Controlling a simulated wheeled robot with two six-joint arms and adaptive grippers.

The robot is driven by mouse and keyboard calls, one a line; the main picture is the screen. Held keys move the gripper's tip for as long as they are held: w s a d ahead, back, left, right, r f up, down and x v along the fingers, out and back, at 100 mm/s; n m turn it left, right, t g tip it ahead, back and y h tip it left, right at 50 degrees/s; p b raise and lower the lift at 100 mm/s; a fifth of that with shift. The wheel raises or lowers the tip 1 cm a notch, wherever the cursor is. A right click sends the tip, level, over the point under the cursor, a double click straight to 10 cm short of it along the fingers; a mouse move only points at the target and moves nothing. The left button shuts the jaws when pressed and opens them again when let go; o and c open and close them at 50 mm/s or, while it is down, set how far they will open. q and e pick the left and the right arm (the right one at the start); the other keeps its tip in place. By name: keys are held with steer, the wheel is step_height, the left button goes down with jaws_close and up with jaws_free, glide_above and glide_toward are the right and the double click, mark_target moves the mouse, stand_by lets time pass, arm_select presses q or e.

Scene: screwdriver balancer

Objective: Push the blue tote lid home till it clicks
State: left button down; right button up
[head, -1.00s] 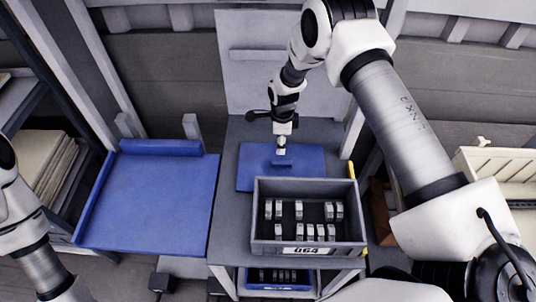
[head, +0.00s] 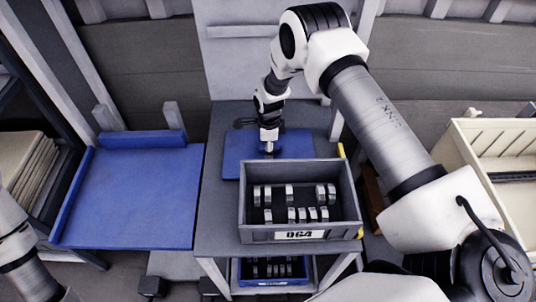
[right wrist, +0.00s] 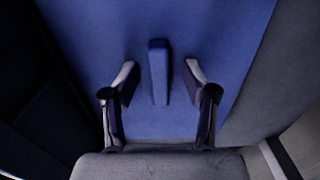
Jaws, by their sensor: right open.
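The blue tote lid (head: 236,158) lies flat on the grey bench, behind the grey tote. In the right wrist view the lid (right wrist: 95,35) fills the middle, with a raised blue handle bar (right wrist: 158,72) on it. My right gripper (head: 269,152) is over the lid. In the right wrist view its open fingers (right wrist: 160,66) stand on either side of the bar, with a gap on each side. I cannot tell whether the fingertips touch the lid. A blue tote (head: 270,282) with metal parts sits on the shelf under the bench. My left gripper is out of view.
The grey tote (head: 298,235), labelled 064 and holding several metal parts, stands in front of the lid on the grey bench (head: 222,215). A blue surface with raised edges (head: 130,200) is at left. A cream bin (head: 490,150) is at right.

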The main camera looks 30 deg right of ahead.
steer(key=shift+s+f, duration=0.25)
steer(key=shift+f, duration=0.05)
steer(key=c, duration=0.6)
steer(key=shift+s, duration=0.1)
jaws_close()
steer(key=shift+s+r, duration=0.1)
steer(key=shift+s, duration=0.05)
steer(key=shift+w+r+p, duration=0.25)
steer(key=shift+r+p, duration=0.35)
steer(key=shift+w+d+r+p, duration=0.1)
steer(key=shift+w+r+p, duration=0.05)
steer(key=shift+r+p, duration=1.1)
steer(key=shift+w+r+p, duration=0.1)
steer(key=shift+r+p, duration=0.6)
steer(key=shift+r, duration=0.9)
steer(key=shift+r, duration=0.1)
